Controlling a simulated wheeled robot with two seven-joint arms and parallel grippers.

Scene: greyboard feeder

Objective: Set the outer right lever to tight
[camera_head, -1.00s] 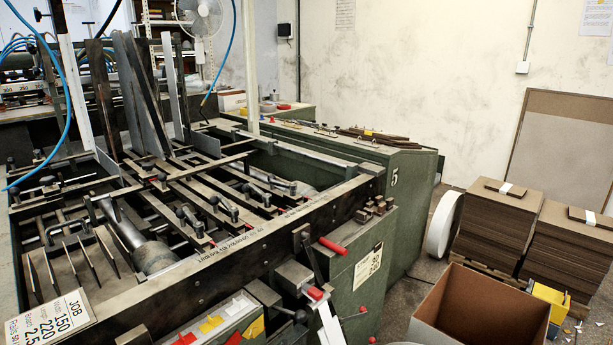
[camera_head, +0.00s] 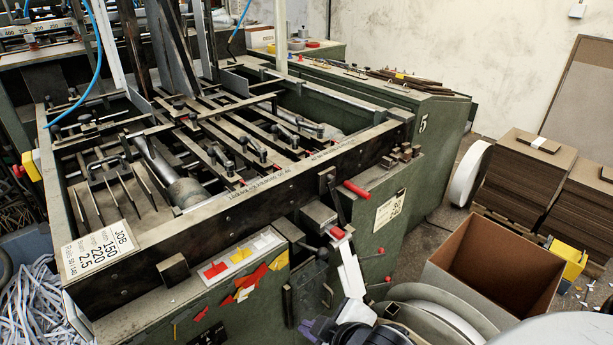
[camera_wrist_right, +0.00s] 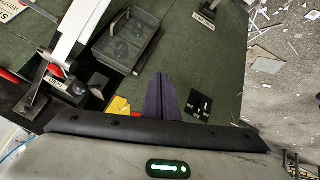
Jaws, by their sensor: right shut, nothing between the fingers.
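Several black clamp levers sit on the parallel bars of the green machine in the head view. The rightmost one (camera_head: 319,130) lies toward the right end of the bars; its tight or loose setting is too small to read. My right gripper (camera_head: 318,327) has purple fingers and is low at the front of the machine, well below and apart from these levers. In the right wrist view its fingers (camera_wrist_right: 160,96) are together and empty, over the green machine side. My left gripper is not in view.
The machine's dark front rail (camera_head: 260,196) stands between my right gripper and the levers. A white bar (camera_head: 350,268) and red-knobbed handles (camera_head: 338,233) stick out near the gripper. An open cardboard box (camera_head: 495,262) and board stacks (camera_head: 520,170) stand at right.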

